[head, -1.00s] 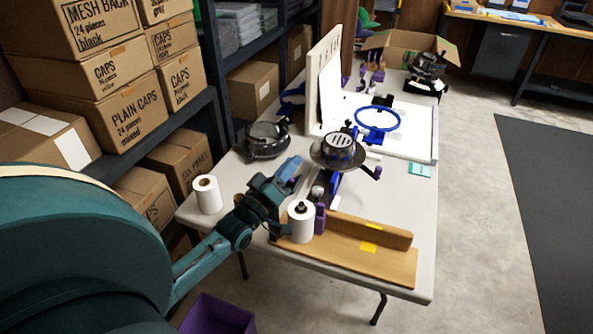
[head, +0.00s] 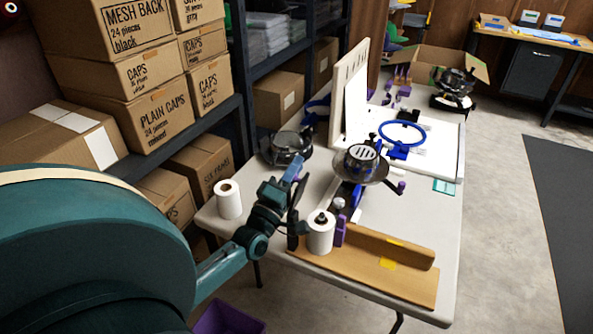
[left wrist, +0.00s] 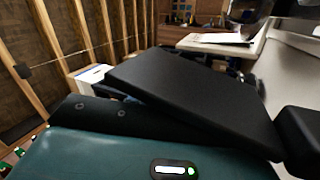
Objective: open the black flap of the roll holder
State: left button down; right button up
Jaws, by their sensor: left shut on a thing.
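The roll holder stands at the near left of the table, with a wooden base (head: 372,270), a white roll (head: 320,236) and a purple post (head: 340,231). A black flap (head: 297,203) shows as a thin dark upright shape just left of the roll. In the left wrist view a wide, flat black panel (left wrist: 200,95), which looks like the flap, fills the middle at a tilt. My left gripper (head: 290,195) is at the flap, left of the roll, and shut on it. Its fingertips are partly hidden. My right gripper is in neither view.
A loose white roll (head: 228,199) stands at the table's left edge. Behind the holder are a round dark device (head: 287,147), a metal-topped device (head: 364,160) and a white board with a blue hoop (head: 402,134). Shelves with boxes (head: 150,115) line the left. The floor at right is clear.

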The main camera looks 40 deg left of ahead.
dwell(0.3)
pick_arm(q)
jog(key=c, duration=1.2)
grip_release()
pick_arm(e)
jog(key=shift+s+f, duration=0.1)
pick_arm(q)
jog(key=b+v, duration=0.2)
jog(key=v, duration=1.1)
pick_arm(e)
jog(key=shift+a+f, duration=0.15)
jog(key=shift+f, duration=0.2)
pick_arm(q)
jog(key=shift+d, duration=0.1)
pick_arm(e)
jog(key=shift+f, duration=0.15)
